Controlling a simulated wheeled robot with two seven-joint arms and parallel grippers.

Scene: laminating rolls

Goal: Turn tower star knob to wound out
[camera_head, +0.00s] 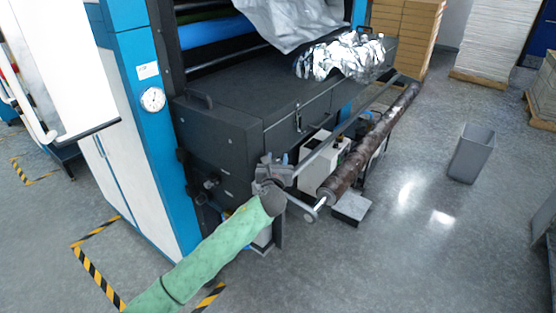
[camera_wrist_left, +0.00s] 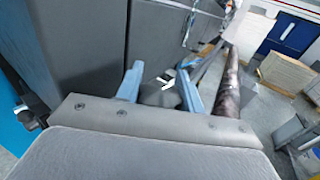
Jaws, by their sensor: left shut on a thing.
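My left gripper (camera_head: 277,160) reaches in on the green-sleeved arm to the near lower corner of the dark machine. In the left wrist view its two blue fingers (camera_wrist_left: 161,82) stand on either side of a dark grey piece with white marks, the tower star knob (camera_wrist_left: 158,95). The gripper is shut on this knob, whose outline is mostly hidden by the gripper body. In the head view the knob cannot be made out behind the gripper. My right gripper is in neither view.
A long brown roll (camera_head: 368,143) and a thin metal bar (camera_head: 350,125) run to the right of the gripper. Crumpled silver film (camera_head: 340,57) lies on the machine top. Black knobs (camera_head: 208,183) stick out left of the gripper.

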